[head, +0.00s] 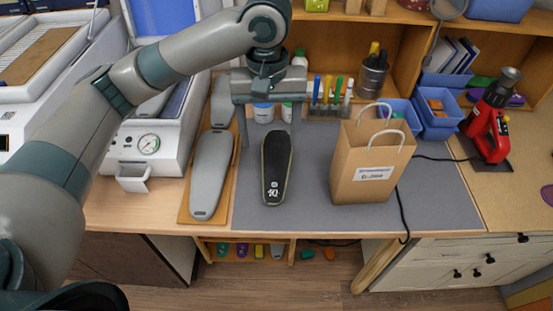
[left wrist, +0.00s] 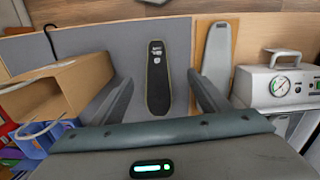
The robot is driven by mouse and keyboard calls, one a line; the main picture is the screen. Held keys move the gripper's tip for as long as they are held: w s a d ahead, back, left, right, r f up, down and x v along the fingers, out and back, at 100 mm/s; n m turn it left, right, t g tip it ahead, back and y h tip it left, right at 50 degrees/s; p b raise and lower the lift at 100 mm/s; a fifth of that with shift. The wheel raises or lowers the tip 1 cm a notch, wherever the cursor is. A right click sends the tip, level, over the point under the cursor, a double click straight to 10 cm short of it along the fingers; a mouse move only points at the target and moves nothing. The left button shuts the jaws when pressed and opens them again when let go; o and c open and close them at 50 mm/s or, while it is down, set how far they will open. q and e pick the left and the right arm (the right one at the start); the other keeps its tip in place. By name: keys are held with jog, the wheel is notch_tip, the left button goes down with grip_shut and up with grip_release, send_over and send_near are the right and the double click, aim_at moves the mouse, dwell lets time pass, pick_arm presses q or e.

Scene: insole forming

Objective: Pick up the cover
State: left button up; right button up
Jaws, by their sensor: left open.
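The cover (head: 275,172) is a black, insole-shaped piece with a pale edge and a white logo. It lies flat on the grey mat (head: 315,215), and it also shows in the left wrist view (left wrist: 158,82). My left gripper (head: 269,142) is open and empty, pointing down over the far part of the cover. In the left wrist view its two fingers (left wrist: 161,84) stand apart, one on each side of the cover's line. I cannot tell the exact height of the fingertips above the mat. My right gripper is not in view.
A paper bag (head: 372,165) stands right of the cover. A grey insole form (head: 211,175) lies on a wooden board to the left, beside a machine with a gauge (head: 148,144). A pen rack (head: 328,108) and bottles stand behind. The mat's front is clear.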

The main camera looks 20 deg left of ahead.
pick_arm(q)
jog(key=p, duration=0.2)
send_near(274, 192)
jog(key=shift+w+a+f, duration=0.15)
jog(key=shift+w+a, duration=0.2)
jog(key=shift+a, duration=0.15)
jog(key=shift+f, duration=0.65)
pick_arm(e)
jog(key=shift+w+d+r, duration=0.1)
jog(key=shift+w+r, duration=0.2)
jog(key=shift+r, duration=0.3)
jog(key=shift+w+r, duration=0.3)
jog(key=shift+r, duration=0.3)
pick_arm(q)
jog(key=shift+f, duration=0.1)
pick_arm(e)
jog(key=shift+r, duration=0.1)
pick_arm(q)
jog(key=shift+s+d+f+p, duration=0.1)
jog(key=shift+d+f+p, duration=0.05)
jog(key=shift+p, duration=0.25)
jog(key=f, duration=0.1)
jog(key=f+p, duration=0.1)
jog(key=f, duration=0.2)
jog(key=shift+s+d+p, duration=0.35)
jog(key=shift+d+p, duration=0.05)
jog(key=shift+f, duration=0.35)
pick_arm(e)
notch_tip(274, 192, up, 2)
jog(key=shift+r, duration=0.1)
